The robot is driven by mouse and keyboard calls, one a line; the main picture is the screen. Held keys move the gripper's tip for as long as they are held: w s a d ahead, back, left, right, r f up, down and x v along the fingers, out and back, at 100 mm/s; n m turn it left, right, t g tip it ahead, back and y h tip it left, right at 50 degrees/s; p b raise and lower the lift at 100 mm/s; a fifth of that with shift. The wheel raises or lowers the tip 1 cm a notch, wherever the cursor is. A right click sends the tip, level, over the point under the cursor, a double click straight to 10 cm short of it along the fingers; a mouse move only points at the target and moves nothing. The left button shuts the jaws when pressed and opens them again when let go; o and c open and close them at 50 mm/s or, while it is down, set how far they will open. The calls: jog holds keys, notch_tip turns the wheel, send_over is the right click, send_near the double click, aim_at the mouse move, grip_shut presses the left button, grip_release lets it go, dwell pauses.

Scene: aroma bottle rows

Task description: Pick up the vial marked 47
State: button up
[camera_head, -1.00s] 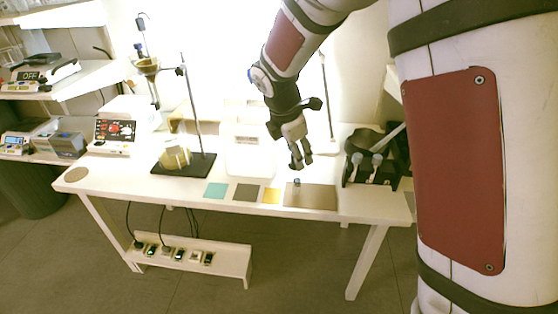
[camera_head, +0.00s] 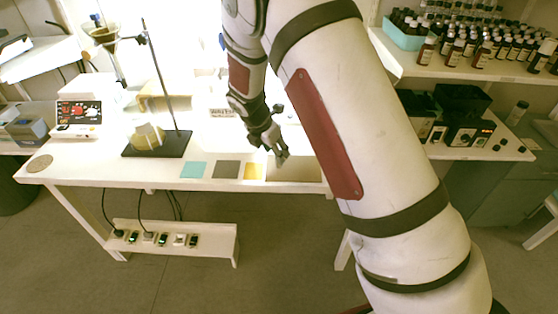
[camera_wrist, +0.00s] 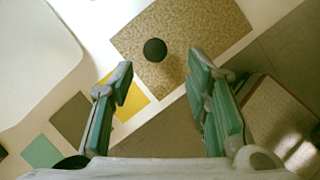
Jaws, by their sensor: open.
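A vial seen from above as a round black cap (camera_wrist: 155,49) stands on the speckled tan mat (camera_wrist: 205,25). Its label is out of sight, so I cannot read a number on it. My gripper (camera_wrist: 161,62) is open, its two fingers apart on either side of the cap's line and slightly short of it in the wrist view. Nothing is between the fingers. In the head view my gripper (camera_head: 281,160) hangs over the tan mat (camera_head: 298,172) at the white table's right end, and I cannot make out the vial there.
Teal (camera_head: 193,170), grey (camera_head: 226,169) and yellow (camera_head: 254,171) mats lie in a row left of the tan mat. A stand on a black base (camera_head: 158,145) is behind. Several dark bottles (camera_head: 483,55) stand on the right shelf (camera_head: 430,68).

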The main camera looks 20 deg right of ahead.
jog(key=x, duration=0.5)
jog(key=shift+w, duration=0.25)
grip_shut()
